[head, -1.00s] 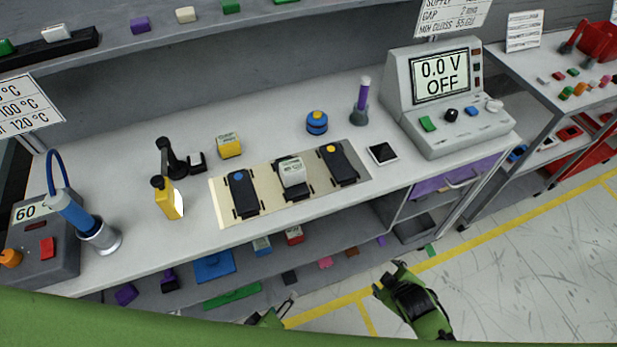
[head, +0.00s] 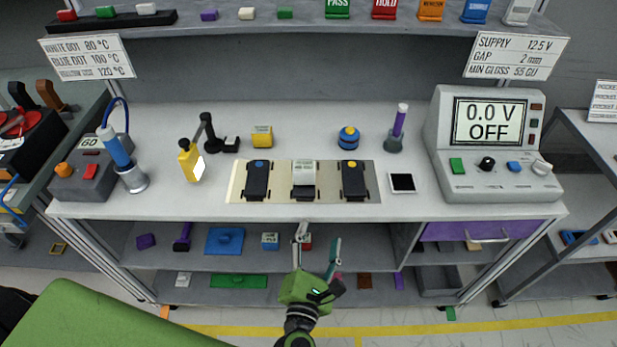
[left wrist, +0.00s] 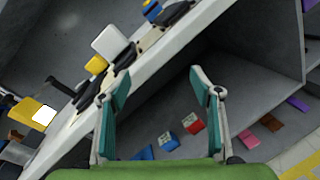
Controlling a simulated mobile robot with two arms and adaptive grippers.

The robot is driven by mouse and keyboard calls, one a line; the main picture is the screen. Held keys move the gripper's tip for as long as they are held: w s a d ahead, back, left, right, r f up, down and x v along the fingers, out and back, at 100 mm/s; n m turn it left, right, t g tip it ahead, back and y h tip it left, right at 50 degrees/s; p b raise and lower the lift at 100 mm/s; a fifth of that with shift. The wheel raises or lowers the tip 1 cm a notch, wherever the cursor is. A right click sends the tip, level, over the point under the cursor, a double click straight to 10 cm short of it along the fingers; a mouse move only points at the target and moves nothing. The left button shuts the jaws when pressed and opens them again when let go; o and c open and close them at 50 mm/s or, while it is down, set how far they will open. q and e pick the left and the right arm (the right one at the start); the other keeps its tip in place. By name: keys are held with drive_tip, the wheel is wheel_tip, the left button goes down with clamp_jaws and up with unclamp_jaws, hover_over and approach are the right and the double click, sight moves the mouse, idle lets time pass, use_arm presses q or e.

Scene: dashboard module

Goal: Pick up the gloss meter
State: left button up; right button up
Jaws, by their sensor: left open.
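What looks like the gloss meter, a pale block with a small greenish display (head: 303,173), sits on the middle one of three dark modules on the beige mat (head: 328,195). In the left wrist view a white block (left wrist: 110,43), probably the same meter, shows at upper left near the bench edge. My left gripper (head: 318,244) is open and empty, in front of the bench and below its top, apart from the meter. Its two fingers (left wrist: 156,76) stand wide apart in the left wrist view. My right gripper is not in view.
A yellow block (head: 262,137), a yellow bottle (head: 191,161), a blue round item (head: 348,138) and a black-screened pad (head: 402,182) stand around the mat. A supply unit (head: 490,145) is at right. The bench's front edge (head: 300,212) and lower shelf (head: 190,260) lie near my gripper.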

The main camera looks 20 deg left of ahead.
sight(304, 176)
use_arm(q)
drive_tip(key=a+r+n+y, duration=0.4)
drive_tip(key=r+n, duration=0.5)
drive_tip(key=x, duration=0.2)
drive_tip(key=p+x, duration=0.1)
drive_tip(key=x, duration=0.2)
drive_tip(key=p+x, duration=0.1)
drive_tip(key=x, duration=0.2)
drive_tip(key=shift+w+f, duration=0.2)
drive_tip(key=shift+f, duration=0.15)
drive_tip(key=shift+w+r+p, duration=0.1)
drive_tip(key=shift+w+p, duration=0.3)
drive_tip(key=shift+p, duration=0.05)
drive_tip(key=x, duration=0.1)
drive_tip(key=p+x, duration=0.1)
drive_tip(key=x, duration=0.2)
drive_tip(key=shift+w+f+p, duration=0.25)
drive_tip(key=shift+w+p, duration=0.05)
drive_tip(key=shift+w, duration=0.05)
drive_tip(key=c, duration=1.3)
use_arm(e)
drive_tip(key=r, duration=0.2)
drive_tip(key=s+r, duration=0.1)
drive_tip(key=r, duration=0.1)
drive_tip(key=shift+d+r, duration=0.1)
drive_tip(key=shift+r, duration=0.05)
